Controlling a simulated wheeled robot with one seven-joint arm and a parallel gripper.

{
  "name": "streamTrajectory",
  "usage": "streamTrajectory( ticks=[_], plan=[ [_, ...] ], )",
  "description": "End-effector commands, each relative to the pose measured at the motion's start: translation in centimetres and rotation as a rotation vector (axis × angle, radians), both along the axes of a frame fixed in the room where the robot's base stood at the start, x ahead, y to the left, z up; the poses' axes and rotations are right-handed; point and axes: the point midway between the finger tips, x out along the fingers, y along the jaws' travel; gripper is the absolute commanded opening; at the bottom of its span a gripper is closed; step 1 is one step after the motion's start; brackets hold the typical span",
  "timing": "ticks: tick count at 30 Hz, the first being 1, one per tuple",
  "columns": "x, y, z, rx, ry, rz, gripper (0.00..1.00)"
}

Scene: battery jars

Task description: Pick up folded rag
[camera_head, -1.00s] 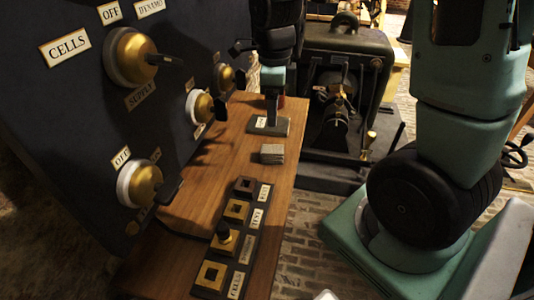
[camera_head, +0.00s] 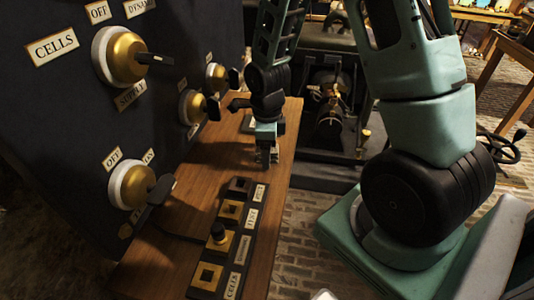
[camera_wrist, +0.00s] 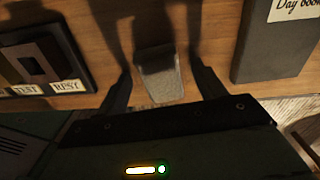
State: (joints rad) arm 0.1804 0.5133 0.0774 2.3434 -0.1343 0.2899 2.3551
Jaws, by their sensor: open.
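The folded rag (camera_wrist: 160,80) is a small grey block-like bundle on the wooden desk top. In the wrist view it lies between the two dark fingers of my gripper (camera_wrist: 162,88), with a gap visible on each side. My gripper is open and points down over it. In the head view my gripper (camera_head: 268,155) is over the middle of the desk and largely hides the rag. I cannot tell how far the fingertips are above the wood.
A dark panel with brass switches (camera_head: 120,55) rises along the desk's left. A switch strip with labels (camera_head: 222,240) lies nearer, and shows left in the wrist view. The Day book (camera_wrist: 275,45) lies on the rag's other side. A machine (camera_head: 328,110) stands behind, right.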

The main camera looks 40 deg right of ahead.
Motion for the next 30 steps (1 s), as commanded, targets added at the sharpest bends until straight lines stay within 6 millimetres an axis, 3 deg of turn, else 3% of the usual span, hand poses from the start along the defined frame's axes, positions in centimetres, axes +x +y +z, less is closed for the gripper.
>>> streamTrajectory(
  ticks=[8,13,23,30],
  plan=[
    [0.0,0.0,-0.3,0.001,-0.002,-0.001,0.69],
    [0.0,0.0,-0.3,0.0,-0.001,0.0,0.22],
    [0.0,0.0,-0.2,0.0,-0.001,0.0,0.21],
    [0.1,0.0,1.4,-0.001,-0.004,-0.001,0.21]
  ],
)
